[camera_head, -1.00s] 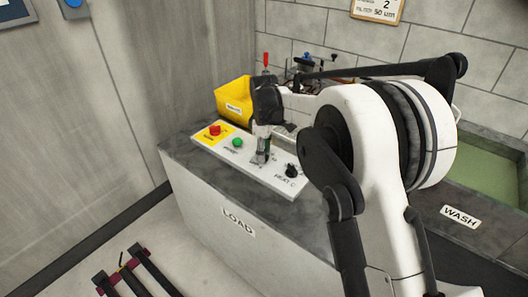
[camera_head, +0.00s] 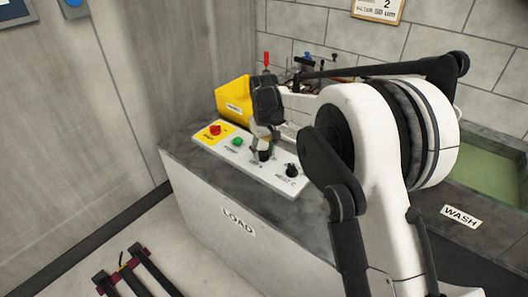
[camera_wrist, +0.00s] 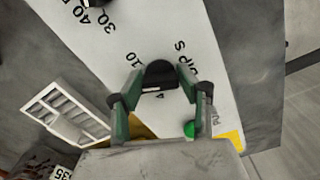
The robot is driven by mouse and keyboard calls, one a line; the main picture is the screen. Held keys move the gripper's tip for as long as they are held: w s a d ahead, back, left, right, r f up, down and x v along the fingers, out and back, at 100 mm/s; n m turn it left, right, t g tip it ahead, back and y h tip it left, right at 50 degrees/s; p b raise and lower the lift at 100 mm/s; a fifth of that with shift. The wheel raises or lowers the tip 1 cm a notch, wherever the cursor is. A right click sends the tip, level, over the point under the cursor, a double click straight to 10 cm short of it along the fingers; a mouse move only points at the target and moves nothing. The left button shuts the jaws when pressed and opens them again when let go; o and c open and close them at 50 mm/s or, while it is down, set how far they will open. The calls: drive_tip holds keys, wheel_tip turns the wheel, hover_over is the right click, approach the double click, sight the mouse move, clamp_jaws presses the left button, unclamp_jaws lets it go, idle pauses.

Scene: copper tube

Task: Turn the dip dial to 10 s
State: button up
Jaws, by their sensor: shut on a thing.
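The dip dial (camera_wrist: 160,73) is a black knob on the white control panel, with "DIP S" lettering beside it. My gripper (camera_wrist: 160,96) is shut on this dial, with one green-sided finger on each side in the wrist view. The printed 10 (camera_wrist: 133,60) lies to the dial's left, and a 4 (camera_wrist: 160,97) lies just below it. A small light mark shows at the dial's lower edge near the 4; I cannot tell the exact setting. In the head view my gripper (camera_head: 263,143) points down at the panel (camera_head: 272,181) and mostly hides the dial.
The black heat dial (camera_head: 292,170) is close to the right of my gripper. A green button (camera_head: 238,142) and a red button (camera_head: 215,129) on a yellow patch are to its left. A yellow bin (camera_head: 233,97) stands behind the panel. A green-filled tank (camera_head: 490,165) is at the right.

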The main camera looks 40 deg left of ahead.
sight(263, 151)
drive_tip(key=m, duration=0.4)
drive_tip(key=shift+s+m, duration=0.1)
drive_tip(key=shift+m, duration=0.2)
drive_tip(key=shift+a+m, duration=0.1)
drive_tip(key=shift+m, duration=1.4)
drive_tip(key=o, duration=1.1)
drive_tip(key=shift+o, duration=0.2)
wheel_tip(263, 151, up, 12)
